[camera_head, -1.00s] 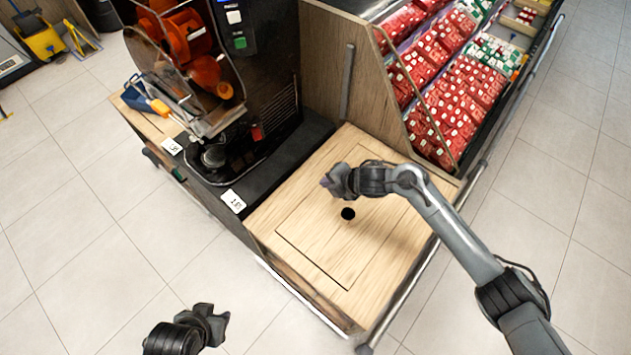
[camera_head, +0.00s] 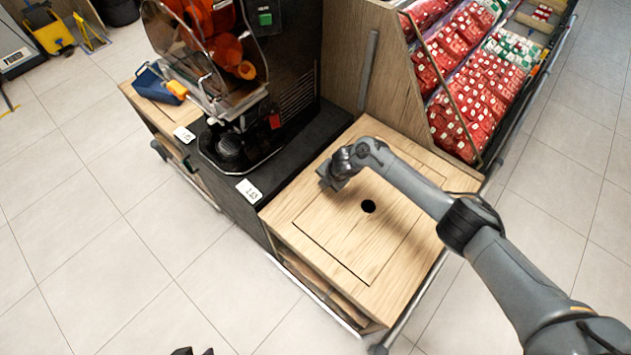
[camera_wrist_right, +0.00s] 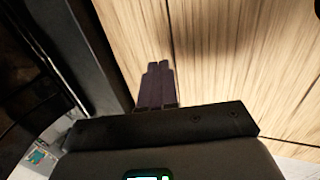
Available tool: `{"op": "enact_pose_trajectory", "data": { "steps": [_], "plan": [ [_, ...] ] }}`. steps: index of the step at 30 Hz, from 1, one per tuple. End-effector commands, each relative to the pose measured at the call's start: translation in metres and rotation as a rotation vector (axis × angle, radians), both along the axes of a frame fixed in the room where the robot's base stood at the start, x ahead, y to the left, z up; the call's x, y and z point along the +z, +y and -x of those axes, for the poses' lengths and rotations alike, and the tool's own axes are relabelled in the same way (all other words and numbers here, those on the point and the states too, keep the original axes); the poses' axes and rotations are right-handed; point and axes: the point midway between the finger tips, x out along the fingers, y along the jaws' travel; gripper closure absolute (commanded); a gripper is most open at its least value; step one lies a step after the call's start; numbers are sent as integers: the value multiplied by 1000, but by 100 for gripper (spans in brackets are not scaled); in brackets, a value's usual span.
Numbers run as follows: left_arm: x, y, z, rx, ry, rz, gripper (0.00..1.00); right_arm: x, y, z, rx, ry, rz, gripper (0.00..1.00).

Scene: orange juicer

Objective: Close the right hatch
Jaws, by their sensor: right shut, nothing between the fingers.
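The right hatch (camera_head: 395,225) is a square wooden panel with a round black hole, set in the wooden counter top right of the juicer. It looks flat, with a thin dark seam at its front edges; I cannot tell whether it is fully flush. My right gripper (camera_head: 326,180) is shut and empty, low over the left part of the hatch. In the right wrist view its fingers (camera_wrist_right: 157,84) are together against the wood (camera_wrist_right: 235,60); contact is unclear. Only dark tips of my left gripper (camera_head: 193,352) show at the bottom edge.
The orange juicer (camera_head: 225,75) stands on a black base (camera_head: 315,130) left of the hatch. A wooden divider (camera_head: 345,60) and a produce display with red packs (camera_head: 480,75) stand behind. A metal rail (camera_head: 425,290) runs along the counter's right side.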

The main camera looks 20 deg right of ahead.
Motion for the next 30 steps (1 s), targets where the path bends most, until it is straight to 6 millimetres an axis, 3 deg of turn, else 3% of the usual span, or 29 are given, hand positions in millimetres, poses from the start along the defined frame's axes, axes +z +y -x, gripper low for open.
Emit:
{"op": "enact_pose_trajectory", "data": {
  "steps": [17,23,29,30],
  "plan": [
    [2,3,0,-8,-1,-12,64,1,-2,1,-3,-1,-1,100],
    [19,3,0,-8,-1,-13,64,19,-4,1,-5,-1,0,100],
    [48,3,0,-8,-2,-12,64,49,-6,2,-9,0,1,100],
    [44,3,0,-7,-4,-10,64,54,-6,1,-8,-3,0,100]
  ]
}}
